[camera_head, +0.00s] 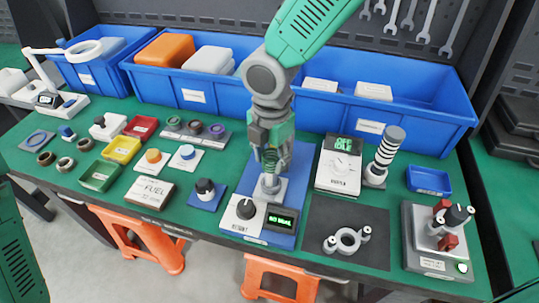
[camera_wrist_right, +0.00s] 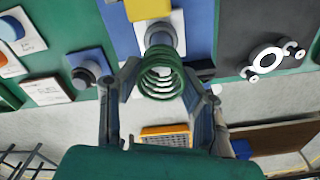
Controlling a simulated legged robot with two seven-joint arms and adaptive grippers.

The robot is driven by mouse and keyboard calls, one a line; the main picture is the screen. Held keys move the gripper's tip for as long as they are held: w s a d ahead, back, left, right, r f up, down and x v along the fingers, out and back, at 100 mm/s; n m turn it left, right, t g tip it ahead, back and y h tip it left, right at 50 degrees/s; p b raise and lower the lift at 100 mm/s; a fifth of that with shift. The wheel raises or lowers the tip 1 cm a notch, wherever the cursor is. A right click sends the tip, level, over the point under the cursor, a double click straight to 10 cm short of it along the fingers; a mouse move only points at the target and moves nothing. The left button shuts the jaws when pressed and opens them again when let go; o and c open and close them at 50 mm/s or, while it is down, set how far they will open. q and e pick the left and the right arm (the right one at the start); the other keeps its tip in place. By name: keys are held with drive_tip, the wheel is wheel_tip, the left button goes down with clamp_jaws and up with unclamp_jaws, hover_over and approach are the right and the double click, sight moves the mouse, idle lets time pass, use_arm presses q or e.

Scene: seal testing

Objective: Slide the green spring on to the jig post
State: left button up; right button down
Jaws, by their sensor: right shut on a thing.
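The green spring (camera_head: 270,159) is upright between the fingers of my right gripper (camera_head: 271,165), above the jig. In the right wrist view the green coils (camera_wrist_right: 161,76) sit between the two fingertips (camera_wrist_right: 160,82), which are shut on their sides. The grey jig post (camera_head: 268,187) stands on the blue jig base (camera_head: 285,240), below the spring; in the right wrist view the post (camera_wrist_right: 160,38) shows beyond the coils, roughly in line with them. Whether the coils' lower end touches or surrounds the post top is unclear. My left gripper is not in view.
A knob box (camera_head: 243,214) and a small display (camera_head: 282,219) stand in front of the post. A white box (camera_head: 338,165) and a striped column (camera_head: 388,150) are to the right. A black mat (camera_head: 325,255) holds a grey ring part. Small trays and parts fill the left.

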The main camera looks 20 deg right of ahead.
drive_tip(key=shift+f, duration=0.45)
idle(0.3)
drive_tip(key=c, duration=1)
unclamp_jaws()
drive_tip(key=shift+r, duration=0.1)
wheel_tip(320, 180, up, 7)
drive_tip(key=p, duration=0.7)
drive_tip(key=shift+p, duration=0.3)
